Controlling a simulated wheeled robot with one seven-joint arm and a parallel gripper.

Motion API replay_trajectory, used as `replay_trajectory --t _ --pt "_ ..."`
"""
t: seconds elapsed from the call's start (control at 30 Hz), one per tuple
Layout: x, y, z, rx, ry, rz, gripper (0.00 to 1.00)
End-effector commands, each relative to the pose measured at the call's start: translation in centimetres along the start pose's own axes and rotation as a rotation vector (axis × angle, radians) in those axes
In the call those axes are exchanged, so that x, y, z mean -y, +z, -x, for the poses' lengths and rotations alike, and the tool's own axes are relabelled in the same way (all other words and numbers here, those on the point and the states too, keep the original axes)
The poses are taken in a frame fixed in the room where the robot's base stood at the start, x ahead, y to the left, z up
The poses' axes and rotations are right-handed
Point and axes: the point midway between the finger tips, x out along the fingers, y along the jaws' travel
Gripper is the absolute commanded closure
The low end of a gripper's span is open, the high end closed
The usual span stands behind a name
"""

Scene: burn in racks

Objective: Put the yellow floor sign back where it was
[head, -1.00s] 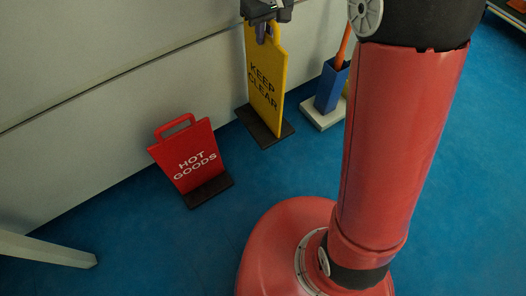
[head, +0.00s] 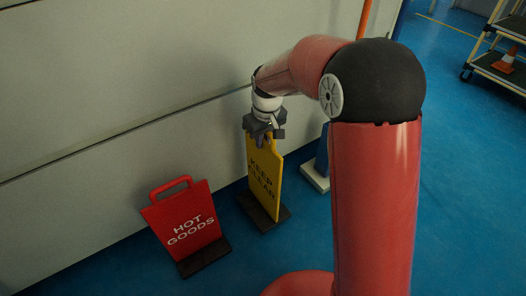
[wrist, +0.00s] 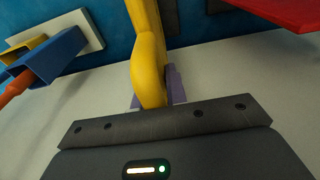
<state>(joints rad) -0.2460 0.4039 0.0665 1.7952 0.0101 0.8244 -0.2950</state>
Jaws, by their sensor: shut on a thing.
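The yellow floor sign (head: 264,178), lettered "KEEP CLEAR", stands upright on its dark base (head: 264,212) beside the pale wall. My gripper (head: 264,134) is over the sign's top and shut on its handle. In the wrist view the yellow handle (wrist: 150,70) runs between the purple fingertips of my gripper (wrist: 158,88). Whether the base touches the floor or hangs just above it I cannot tell.
A red "HOT GOODS" sign (head: 187,224) stands close on the left. A blue holder on a white base (head: 315,178) stands close on the right, partly behind my arm. A trolley (head: 503,62) with an orange cone (head: 507,62) is at the far right. Blue floor in front is clear.

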Motion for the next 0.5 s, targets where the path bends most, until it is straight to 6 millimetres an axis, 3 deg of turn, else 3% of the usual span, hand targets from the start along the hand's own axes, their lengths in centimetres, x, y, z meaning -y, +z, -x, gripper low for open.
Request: replay_trajectory --t 0.2,0.5 --pt "0.1 0.5 -3.7 0.001 -0.001 0.0 1.0" --pt "0.0 0.5 -4.6 -0.002 0.0 0.0 1.0"
